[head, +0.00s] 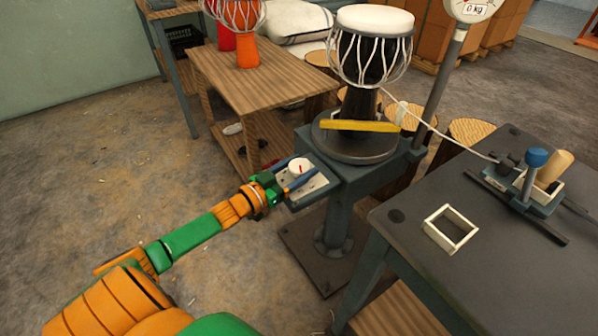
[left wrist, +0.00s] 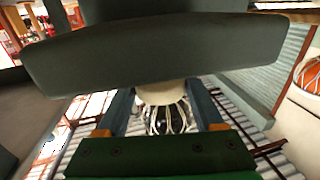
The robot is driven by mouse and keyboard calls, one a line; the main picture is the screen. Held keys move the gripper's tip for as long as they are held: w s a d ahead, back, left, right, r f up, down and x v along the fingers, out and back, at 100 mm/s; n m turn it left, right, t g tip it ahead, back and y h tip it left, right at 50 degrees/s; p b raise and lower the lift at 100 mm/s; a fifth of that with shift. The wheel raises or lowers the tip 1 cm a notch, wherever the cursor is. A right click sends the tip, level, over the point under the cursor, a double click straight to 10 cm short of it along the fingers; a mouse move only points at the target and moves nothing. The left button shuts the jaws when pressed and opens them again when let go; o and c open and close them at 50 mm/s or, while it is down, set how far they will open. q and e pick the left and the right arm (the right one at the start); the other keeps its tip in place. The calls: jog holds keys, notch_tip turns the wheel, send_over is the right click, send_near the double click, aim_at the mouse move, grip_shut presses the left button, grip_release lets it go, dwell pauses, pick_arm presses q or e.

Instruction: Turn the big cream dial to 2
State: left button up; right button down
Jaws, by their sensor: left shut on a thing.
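The cream dial (head: 298,165) is a short round knob with a red mark on top. It sits on a light grey panel (head: 315,187) fixed to the side of the drum stand. The numbers around it are too small to read. My left gripper (head: 297,175) reaches in from the lower left, its blue fingers on either side of the dial and shut on it. In the left wrist view the two fingers (left wrist: 160,112) show, with cream and a corded dark shape between them. I cannot make out the dial's mark there. My right gripper is out of view.
A black corded drum (head: 366,55) stands on the round plate (head: 350,147) of the stand, behind the dial, with a yellow bar (head: 360,126) across its front. A dark workbench (head: 480,270) is at right, a wooden table (head: 255,85) behind. The floor at left is clear.

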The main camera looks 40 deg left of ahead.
pick_arm(q)
jog(key=shift+f+m+h, duration=0.2)
jog(key=shift+m+h, duration=0.1)
jog(key=shift+h, duration=0.2)
jog(key=shift+r+b, duration=0.1)
jog(key=shift+b, duration=0.25)
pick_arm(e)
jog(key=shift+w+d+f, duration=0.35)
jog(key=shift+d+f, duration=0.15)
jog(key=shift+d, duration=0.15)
